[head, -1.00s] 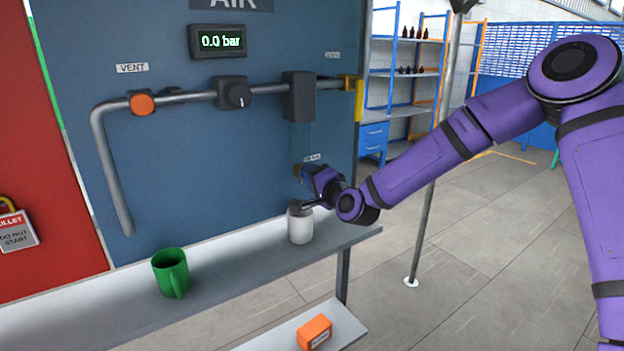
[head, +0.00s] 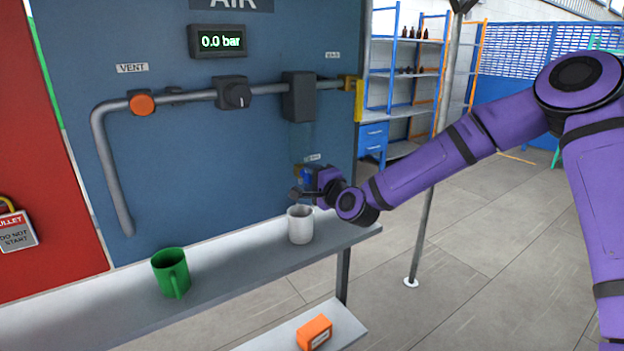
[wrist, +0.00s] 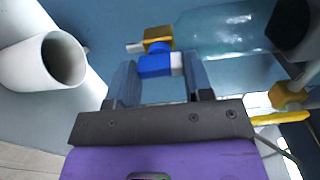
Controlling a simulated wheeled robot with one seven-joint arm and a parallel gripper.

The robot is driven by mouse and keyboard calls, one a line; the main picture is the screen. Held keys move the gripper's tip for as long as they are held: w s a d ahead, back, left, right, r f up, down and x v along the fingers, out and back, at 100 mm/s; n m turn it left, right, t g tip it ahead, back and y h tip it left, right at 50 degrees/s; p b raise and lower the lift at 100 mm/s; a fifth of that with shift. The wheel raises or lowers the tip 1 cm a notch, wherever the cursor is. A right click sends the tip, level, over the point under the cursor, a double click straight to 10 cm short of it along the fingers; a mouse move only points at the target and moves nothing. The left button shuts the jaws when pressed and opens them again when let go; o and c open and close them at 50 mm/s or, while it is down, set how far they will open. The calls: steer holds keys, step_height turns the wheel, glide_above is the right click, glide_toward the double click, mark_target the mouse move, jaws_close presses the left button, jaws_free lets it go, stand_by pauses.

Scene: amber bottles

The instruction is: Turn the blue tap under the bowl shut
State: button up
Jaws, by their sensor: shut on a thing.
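The blue tap (wrist: 154,66) sits on a brass fitting (wrist: 158,36) at the end of the clear bowl (wrist: 215,32). In the wrist view my gripper (wrist: 162,70) has one finger on each side of the blue tap and is shut on it. In the head view my gripper (head: 300,190) is beneath the clear bowl (head: 302,134), in front of the blue panel. A bit of blue of the tap (head: 306,175) shows just above the fingers, and the rest is hard to make out.
A white mug (head: 300,226) stands on the grey shelf (head: 235,263) just below my gripper; it also shows in the wrist view (wrist: 30,62). A green mug (head: 171,272) stands further left. An orange box (head: 314,332) lies on a lower shelf. The gauge (head: 217,41) reads 0.0 bar.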

steer(key=o, duration=0.9)
steer(key=v, duration=1)
steer(key=shift+s+d, duration=0.3)
steer(key=shift+f, duration=0.1)
